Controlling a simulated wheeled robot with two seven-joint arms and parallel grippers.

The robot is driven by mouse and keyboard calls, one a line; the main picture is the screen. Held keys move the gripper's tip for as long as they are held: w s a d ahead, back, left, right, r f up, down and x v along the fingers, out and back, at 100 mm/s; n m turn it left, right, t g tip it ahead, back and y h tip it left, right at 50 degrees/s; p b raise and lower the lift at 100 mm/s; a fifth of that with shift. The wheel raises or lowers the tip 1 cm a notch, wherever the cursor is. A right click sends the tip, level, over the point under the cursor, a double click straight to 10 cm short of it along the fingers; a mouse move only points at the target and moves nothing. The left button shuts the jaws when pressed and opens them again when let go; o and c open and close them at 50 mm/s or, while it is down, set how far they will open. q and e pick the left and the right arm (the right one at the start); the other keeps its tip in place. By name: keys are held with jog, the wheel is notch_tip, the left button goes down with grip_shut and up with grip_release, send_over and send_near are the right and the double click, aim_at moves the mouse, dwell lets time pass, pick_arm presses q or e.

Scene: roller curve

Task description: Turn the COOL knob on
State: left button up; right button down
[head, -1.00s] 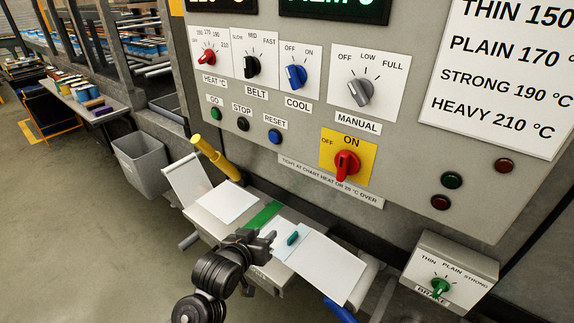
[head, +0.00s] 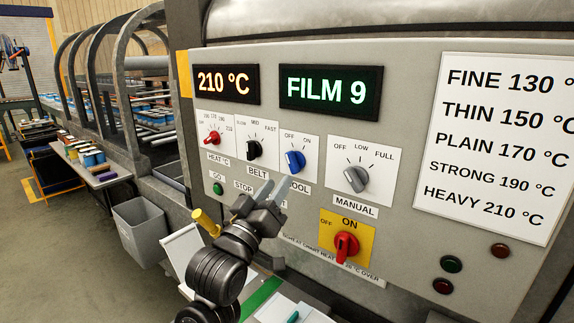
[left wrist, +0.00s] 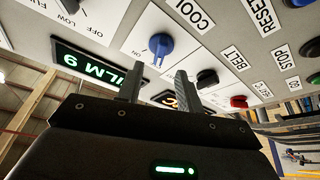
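The blue COOL knob (head: 295,161) is on a white plate of the grey control panel, below OFF and ON marks. Its pointer seems to be on the OFF side, though it is small to read. My left gripper (head: 269,190) is in front of the panel, just below and left of the knob, and covers part of the COOL label. In the left wrist view, the knob (left wrist: 160,46) shows beyond the two fingers (left wrist: 156,86), roughly between them and apart from them. The fingers are open and empty. My right gripper is not in view.
The black BELT knob (head: 254,149) and red HEAT knob (head: 212,138) are to the left, the grey MANUAL knob (head: 356,178) to the right. The red switch (head: 345,246) on a yellow plate and a yellow handle (head: 206,222) are lower. Displays read 210 °C and FILM 9.

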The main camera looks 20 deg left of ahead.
aim_at(290, 165)
pick_arm(q)
jog(key=p+x, duration=0.1)
jog(key=x, duration=0.3)
jog(key=shift+w+d+r, duration=0.1)
jog(key=shift+w+r, duration=0.1)
jog(key=shift+w, duration=0.1)
jog(key=shift+p+x, duration=0.35)
jog(key=shift+x, duration=0.45)
jog(key=shift+f, duration=0.2)
grip_shut()
